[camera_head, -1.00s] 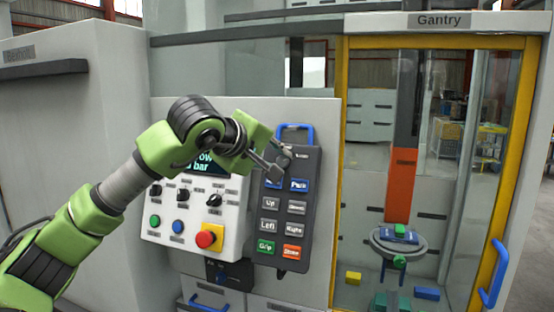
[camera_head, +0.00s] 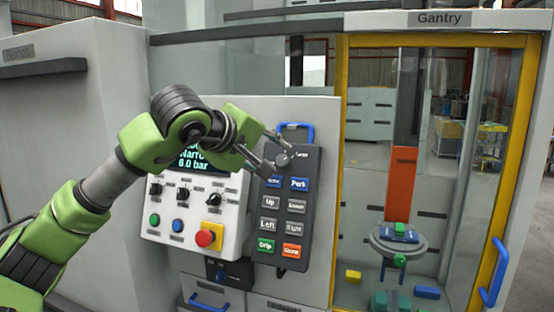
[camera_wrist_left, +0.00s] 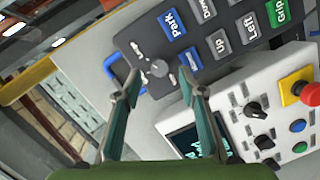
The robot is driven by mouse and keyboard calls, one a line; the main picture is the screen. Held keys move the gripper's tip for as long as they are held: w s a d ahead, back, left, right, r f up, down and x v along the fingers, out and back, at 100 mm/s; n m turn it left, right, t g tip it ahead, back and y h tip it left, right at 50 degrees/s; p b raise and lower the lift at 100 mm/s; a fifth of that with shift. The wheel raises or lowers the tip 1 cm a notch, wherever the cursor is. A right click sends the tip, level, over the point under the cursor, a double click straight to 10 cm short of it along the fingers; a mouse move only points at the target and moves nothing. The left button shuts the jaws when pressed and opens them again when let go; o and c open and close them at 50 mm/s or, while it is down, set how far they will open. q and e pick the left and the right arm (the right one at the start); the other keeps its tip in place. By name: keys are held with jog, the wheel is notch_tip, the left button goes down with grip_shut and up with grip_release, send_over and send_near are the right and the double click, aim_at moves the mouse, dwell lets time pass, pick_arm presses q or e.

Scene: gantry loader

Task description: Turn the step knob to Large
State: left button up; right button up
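The step knob (camera_head: 283,160) is a small grey round knob at the top of the dark pendant panel (camera_head: 262,205). A label to its right appears to read Large; I cannot tell the knob's setting. My left gripper (camera_head: 277,154) is at the top of the pendant with its fingers apart around the knob's position. In the left wrist view, the gripper (camera_wrist_left: 160,86) is open and empty, and the knob (camera_wrist_left: 159,68) shows just beyond the gap between the fingertips. Whether either finger touches it cannot be told. My right gripper is not in view.
A blue handle (camera_head: 296,128) stands above the pendant. Below the knob are several push buttons, including Park (camera_head: 299,184). Left of it is a white control panel (camera_head: 154,217) with a display, small knobs and a red emergency button (camera_head: 205,238). A yellow-framed glass door (camera_head: 339,200) is to the right.

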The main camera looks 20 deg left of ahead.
pick_arm(q)
jog(key=v, duration=0.9)
jog(key=shift+s, duration=0.1)
